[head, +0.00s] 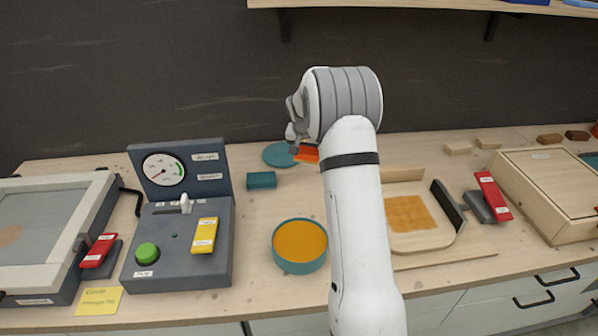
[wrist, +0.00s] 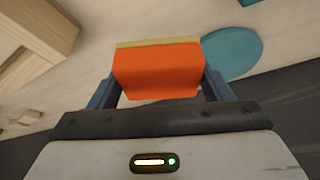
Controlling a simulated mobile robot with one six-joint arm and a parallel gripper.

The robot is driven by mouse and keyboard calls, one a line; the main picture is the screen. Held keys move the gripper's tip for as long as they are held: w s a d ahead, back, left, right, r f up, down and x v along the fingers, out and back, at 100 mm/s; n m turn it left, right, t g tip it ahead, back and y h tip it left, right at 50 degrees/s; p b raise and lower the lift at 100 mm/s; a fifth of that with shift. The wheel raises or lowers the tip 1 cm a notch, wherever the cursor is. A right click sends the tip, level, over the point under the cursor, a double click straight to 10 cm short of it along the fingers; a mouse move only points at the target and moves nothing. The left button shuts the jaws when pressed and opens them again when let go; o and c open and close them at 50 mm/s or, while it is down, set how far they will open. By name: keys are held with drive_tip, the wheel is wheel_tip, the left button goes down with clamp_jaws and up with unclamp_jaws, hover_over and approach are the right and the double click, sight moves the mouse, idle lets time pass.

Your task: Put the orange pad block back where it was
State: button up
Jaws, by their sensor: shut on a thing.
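The orange pad block (head: 308,154) is in my gripper (head: 297,147), near the back of the bench in the head view. In the wrist view the orange block (wrist: 157,70) fills the space between the two fingers of my gripper (wrist: 157,88), with a thin yellowish layer along its far edge. The gripper is shut on it. A flat teal disc (head: 281,155) lies on the bench just behind and left of the block, and it also shows in the wrist view (wrist: 232,52). My arm hides part of the bench behind it.
A teal block (head: 261,180) lies left of my arm. A teal bowl with orange contents (head: 300,246) stands in front. A grey gauge console (head: 180,245) is at left. A wooden tray with an orange-brown patch (head: 440,238) and a wooden box (head: 555,190) are at right.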

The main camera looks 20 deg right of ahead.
hover_over(308, 179)
drive_tip(key=s+a, duration=0.1)
wheel_tip(308, 179, down, 6)
drive_tip(key=shift+r+p, duration=0.1)
drive_tip(key=shift+p, duration=0.35)
drive_tip(key=shift+f, duration=1.95)
drive_tip(key=shift+s, duration=0.1)
drive_tip(key=shift+f, duration=0.15)
drive_tip(key=o, duration=0.9)
drive_tip(key=shift+o, duration=0.2)
